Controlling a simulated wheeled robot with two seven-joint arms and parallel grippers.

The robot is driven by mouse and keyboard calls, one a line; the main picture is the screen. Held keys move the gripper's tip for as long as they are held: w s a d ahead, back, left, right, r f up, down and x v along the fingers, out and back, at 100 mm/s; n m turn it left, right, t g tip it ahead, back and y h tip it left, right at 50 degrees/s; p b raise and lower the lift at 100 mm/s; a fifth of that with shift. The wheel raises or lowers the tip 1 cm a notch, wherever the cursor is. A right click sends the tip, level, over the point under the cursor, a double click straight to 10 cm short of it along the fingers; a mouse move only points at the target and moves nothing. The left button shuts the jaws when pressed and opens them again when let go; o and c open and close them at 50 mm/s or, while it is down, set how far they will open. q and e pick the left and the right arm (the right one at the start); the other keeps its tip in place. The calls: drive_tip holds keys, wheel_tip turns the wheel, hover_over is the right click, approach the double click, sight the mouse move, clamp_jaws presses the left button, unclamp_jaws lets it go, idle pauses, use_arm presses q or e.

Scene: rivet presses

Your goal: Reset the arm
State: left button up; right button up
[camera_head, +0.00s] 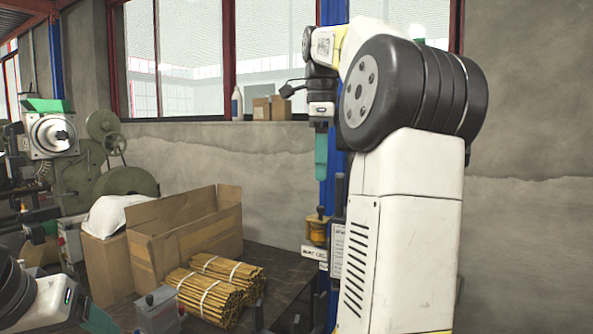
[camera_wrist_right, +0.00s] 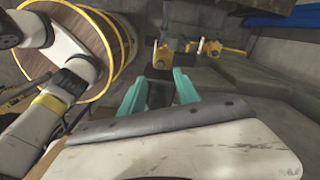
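My right arm is raised and bent on the right side of the head view. Its right gripper (camera_head: 321,155) hangs fingers down in front of the wall and a blue post, above the table, and I see it there from the side. In the right wrist view its two teal fingers (camera_wrist_right: 158,92) stand apart with a gap between them, and I see nothing held. My left arm shows at the lower left of the head view. Only a teal part of its left gripper (camera_head: 100,319) shows at the bottom edge, and its fingertips are hidden.
Green machinery (camera_head: 125,180) stands at the left. A yellow-rimmed spool (camera_wrist_right: 113,24) shows in the wrist view. Small boxes (camera_head: 261,110) sit on the window ledge.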

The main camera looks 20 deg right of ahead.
drive_tip(key=s+a+f+n+t+y, duration=0.1)
drive_tip(key=s+a+f+n+t, duration=0.2)
drive_tip(key=s+a+f+n, duration=0.3)
drive_tip(key=s+a+f+n+t+y, duration=0.1)
drive_tip(key=s+a+f+n+t, duration=0.2)
drive_tip(key=s+a+f+n, duration=0.3)
drive_tip(key=a+f+n, duration=0.3)
drive_tip(key=f+n, duration=0.4)
drive_tip(key=n, duration=0.5)
drive_tip(key=shift+s+a+f, duration=0.25)
drive_tip(key=shift+s, duration=0.15)
